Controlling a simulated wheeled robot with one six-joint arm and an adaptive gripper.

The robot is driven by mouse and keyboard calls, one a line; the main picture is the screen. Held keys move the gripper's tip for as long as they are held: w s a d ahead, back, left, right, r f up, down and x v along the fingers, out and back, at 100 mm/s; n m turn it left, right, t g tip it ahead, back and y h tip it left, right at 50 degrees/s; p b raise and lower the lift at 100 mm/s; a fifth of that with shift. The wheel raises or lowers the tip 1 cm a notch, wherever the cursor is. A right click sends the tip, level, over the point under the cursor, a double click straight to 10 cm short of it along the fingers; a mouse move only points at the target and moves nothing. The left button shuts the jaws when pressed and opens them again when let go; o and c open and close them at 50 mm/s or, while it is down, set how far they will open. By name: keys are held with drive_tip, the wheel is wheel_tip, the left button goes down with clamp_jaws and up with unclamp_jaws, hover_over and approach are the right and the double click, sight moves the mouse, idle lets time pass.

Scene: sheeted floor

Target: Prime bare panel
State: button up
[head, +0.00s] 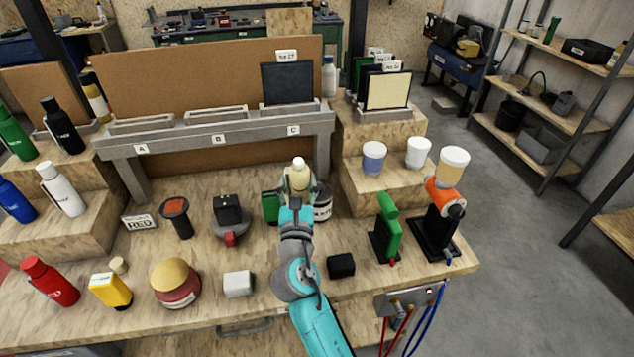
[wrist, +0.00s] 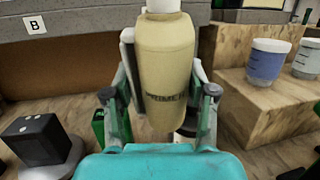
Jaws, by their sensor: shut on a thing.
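My gripper (head: 298,190) is shut on a beige bottle (head: 299,174) with a white cap, held upright above the middle of the bench. In the wrist view the bottle (wrist: 165,65) reads "PRIMER" and stands between the two fingers (wrist: 160,95). A dark panel (head: 287,84) with a small numbered tag stands in slot C of the grey rack (head: 225,140). Slots A and B look empty. A cream panel (head: 388,91) stands in front of several dark, tagged panels on the right riser. Which panel is bare cannot be told from colour alone.
A green block (head: 271,207) and a dark-labelled can (head: 322,203) flank my gripper, the can partly hidden. Cups (head: 374,158) stand on the right step. A green stand (head: 387,228) and an orange-black device (head: 440,215) are at right. Colored bottles (head: 62,190) line the left.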

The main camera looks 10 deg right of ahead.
drive_tip(key=a, duration=1.3)
drive_tip(key=shift+a, duration=0.25)
drive_tip(key=c, duration=0.7)
drive_tip(key=shift+d, duration=10.05)
drive_tip(key=shift+a+r, duration=2)
drive_tip(key=shift+a, duration=3.05)
drive_tip(key=shift+a+r, duration=2)
drive_tip(key=shift+a, duration=3)
drive_tip(key=d, duration=2)
